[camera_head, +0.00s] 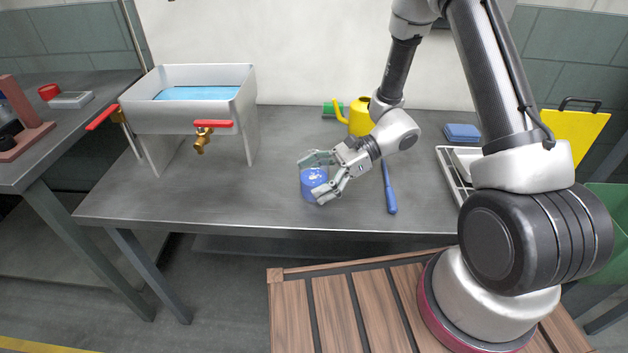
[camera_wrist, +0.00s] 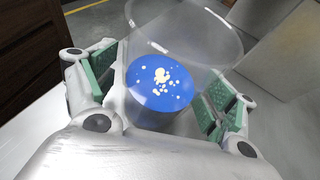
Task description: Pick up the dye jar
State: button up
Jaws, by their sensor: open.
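The dye jar (camera_head: 312,184) is a clear cylinder with blue dye inside, standing upright on the grey workbench (camera_head: 250,192). My gripper (camera_head: 321,178) is low over the bench, with its fingers on either side of the jar. In the wrist view, the jar (camera_wrist: 165,85) sits between the two green finger pads of my gripper (camera_wrist: 160,92), with pale specks on the blue dye. The fingers are open; whether either pad touches the jar, I cannot tell.
A metal basin (camera_head: 190,120) with brass taps and red handles stands to the left. A blue-handled tool (camera_head: 389,190) lies just right of my gripper. The bench front-left is clear.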

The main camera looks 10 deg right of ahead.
jog(key=c, duration=1.3)
jog(key=shift+r, duration=0.15)
